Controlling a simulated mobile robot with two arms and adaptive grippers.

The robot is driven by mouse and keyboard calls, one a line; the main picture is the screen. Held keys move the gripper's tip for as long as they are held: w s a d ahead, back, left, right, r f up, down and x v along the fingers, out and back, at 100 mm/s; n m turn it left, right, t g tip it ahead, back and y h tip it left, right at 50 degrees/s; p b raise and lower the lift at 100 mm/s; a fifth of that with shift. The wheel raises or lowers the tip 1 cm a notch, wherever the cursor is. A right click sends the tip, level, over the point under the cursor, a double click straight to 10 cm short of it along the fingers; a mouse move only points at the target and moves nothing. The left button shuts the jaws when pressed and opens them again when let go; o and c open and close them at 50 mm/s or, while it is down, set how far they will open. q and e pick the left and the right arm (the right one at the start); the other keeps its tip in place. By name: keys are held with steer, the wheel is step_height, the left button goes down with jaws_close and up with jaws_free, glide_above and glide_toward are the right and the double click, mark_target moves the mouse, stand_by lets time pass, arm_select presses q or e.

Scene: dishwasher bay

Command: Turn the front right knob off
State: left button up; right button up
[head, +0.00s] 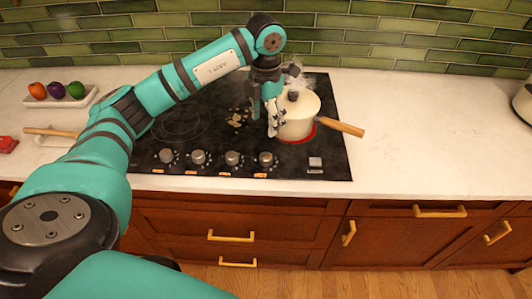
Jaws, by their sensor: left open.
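The black cooktop (215,112) is set in the white counter, with a row of several grey knobs along its front edge. The rightmost knob (266,159) is nearest to my left gripper; small orange marks show below the knobs. I cannot read which burner each knob serves. My left gripper (268,122) is open and points down, above and behind the rightmost knob and apart from it, close to the left side of a cream pot (298,118). The pot sits on a red-glowing burner (299,140) at the right. My right gripper is out of view.
The pot's wooden handle (341,127) sticks out to the right, and steam rises around its lid. A small square button (315,162) sits at the cooktop's front right. A fruit tray (58,102) stands far left. The counter right of the cooktop is mostly clear.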

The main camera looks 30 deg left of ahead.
mark_target(266, 156)
arm_select(q)
step_height(266, 156, down, 14)
steer(key=p, duration=0.3)
steer(key=c, duration=1.2)
